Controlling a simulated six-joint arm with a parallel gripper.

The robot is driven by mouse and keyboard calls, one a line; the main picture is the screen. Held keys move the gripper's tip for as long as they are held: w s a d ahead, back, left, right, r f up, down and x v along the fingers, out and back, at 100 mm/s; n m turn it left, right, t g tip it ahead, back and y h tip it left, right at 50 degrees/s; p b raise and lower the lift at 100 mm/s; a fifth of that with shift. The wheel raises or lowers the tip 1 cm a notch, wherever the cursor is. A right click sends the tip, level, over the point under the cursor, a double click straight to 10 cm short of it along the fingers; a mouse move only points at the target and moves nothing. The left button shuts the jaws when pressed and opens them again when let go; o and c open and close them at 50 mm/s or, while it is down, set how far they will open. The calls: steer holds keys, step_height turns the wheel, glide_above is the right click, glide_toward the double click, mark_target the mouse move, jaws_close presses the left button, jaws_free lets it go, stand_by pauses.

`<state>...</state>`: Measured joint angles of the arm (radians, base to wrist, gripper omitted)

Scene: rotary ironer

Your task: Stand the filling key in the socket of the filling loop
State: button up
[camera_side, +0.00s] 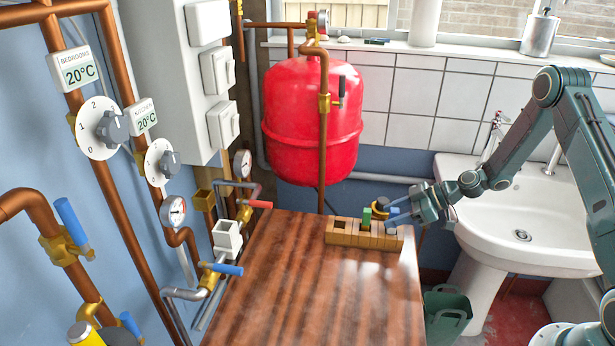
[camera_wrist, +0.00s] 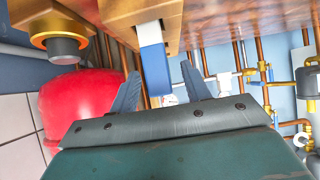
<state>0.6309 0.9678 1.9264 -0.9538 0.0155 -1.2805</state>
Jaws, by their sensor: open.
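The wooden rack (camera_side: 340,238) stands at the far right of the table and also shows at the top of the wrist view (camera_wrist: 112,12). In the wrist view, a block-shaped piece with blue and whitish faces (camera_wrist: 156,65), perhaps the filling key, sticks out of a rack slot. A green piece (camera_side: 367,216) stands in the rack in the side view; I cannot tell if it is the same piece. My gripper (camera_side: 396,210) is open beside the rack, its fingertips (camera_wrist: 159,70) either side of the blue piece. The white square socket (camera_side: 228,238) is on the filling loop at left.
A brass ring with a dark grey cylinder (camera_wrist: 62,46) is close to my gripper at the rack. The red vessel (camera_side: 312,120) and a copper pipe stand behind the table. A basin (camera_side: 520,215) is at right.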

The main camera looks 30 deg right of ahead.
steer(key=shift+x, duration=1)
steer(key=shift+c, duration=0.5)
jaws_close()
